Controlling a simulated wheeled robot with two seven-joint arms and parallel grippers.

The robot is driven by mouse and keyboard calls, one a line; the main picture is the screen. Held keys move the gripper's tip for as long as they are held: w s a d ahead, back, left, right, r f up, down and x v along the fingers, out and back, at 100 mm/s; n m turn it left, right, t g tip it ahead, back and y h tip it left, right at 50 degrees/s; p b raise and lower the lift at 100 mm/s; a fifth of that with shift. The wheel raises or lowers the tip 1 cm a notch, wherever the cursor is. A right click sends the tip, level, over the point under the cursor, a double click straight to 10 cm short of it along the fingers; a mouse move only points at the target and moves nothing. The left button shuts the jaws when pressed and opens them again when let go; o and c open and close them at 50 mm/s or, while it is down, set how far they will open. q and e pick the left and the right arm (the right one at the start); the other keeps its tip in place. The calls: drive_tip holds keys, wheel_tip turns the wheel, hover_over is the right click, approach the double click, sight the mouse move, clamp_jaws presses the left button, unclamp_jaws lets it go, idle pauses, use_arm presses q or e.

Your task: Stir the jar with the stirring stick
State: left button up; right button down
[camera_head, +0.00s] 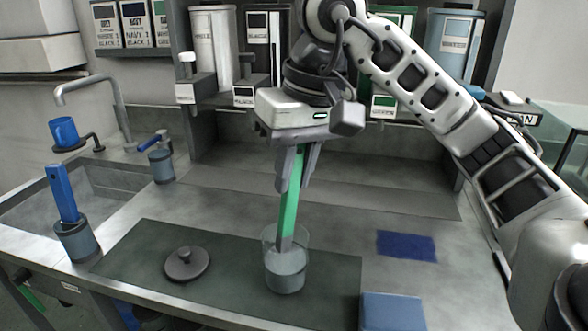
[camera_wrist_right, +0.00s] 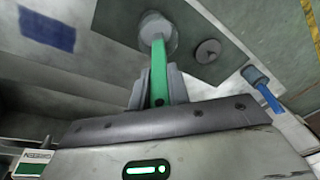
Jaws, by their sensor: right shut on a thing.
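The glass jar (camera_head: 285,272) stands upright on the dark mat (camera_head: 215,285), with grey contents in its lower part. My right gripper (camera_head: 292,185) is above the jar and shut on the green stirring stick (camera_head: 289,212). The stick points down, slightly tilted, with its grey lower end inside the jar. In the right wrist view, the stick (camera_wrist_right: 158,75) runs from between the fingers (camera_wrist_right: 157,95) to the jar (camera_wrist_right: 157,32). The stick's tip is hidden in the jar's contents. My left gripper is not in view.
A round grey lid (camera_head: 186,264) lies on the mat left of the jar. A holder (camera_head: 77,242) with a blue-handled tool stands by the sink (camera_head: 110,185). A blue cloth (camera_head: 407,246) and blue block (camera_head: 392,311) lie to the right. Canisters (camera_head: 213,45) line the back shelf.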

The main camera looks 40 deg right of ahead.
wheel_tip(320, 180, up, 4)
drive_tip(key=p, duration=0.3)
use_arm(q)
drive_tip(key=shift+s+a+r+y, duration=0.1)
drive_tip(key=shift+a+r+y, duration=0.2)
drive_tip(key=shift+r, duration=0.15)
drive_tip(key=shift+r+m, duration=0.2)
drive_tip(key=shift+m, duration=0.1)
